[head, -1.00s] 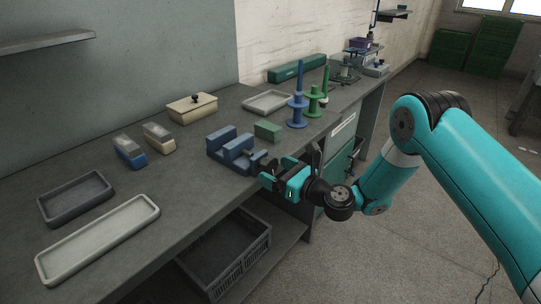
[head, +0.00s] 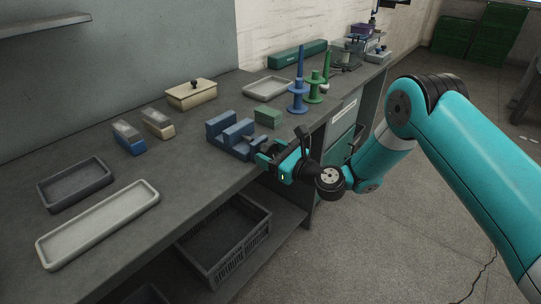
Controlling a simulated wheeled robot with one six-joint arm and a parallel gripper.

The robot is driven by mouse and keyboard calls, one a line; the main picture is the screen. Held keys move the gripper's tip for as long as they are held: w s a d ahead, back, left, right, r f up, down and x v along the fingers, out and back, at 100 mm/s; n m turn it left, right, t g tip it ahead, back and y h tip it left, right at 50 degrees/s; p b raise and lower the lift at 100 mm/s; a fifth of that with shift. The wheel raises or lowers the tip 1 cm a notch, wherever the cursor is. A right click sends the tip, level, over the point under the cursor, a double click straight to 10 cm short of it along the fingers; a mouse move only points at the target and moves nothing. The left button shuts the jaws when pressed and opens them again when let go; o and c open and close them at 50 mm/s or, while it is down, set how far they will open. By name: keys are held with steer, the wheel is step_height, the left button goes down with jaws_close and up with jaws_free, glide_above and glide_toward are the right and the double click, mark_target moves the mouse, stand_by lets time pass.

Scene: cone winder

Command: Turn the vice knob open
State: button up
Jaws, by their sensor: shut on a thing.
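The blue vice (head: 231,131) stands near the front edge of the workbench, with two upright jaw blocks and a gap between them. Its knob is at the right front end, and my gripper covers most of it. My gripper (head: 264,159) is at that end of the vice, its fingers shut on the knob. The knob's exact angle cannot be made out.
A green block (head: 268,117) lies just behind the vice. A blue spindle (head: 298,98) and a green spindle (head: 317,88) stand to the right. Trays and small boxes occupy the bench's left side. A dark crate (head: 222,240) sits on the shelf below.

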steer(key=shift+n, duration=0.8)
steer(key=o, duration=0.9)
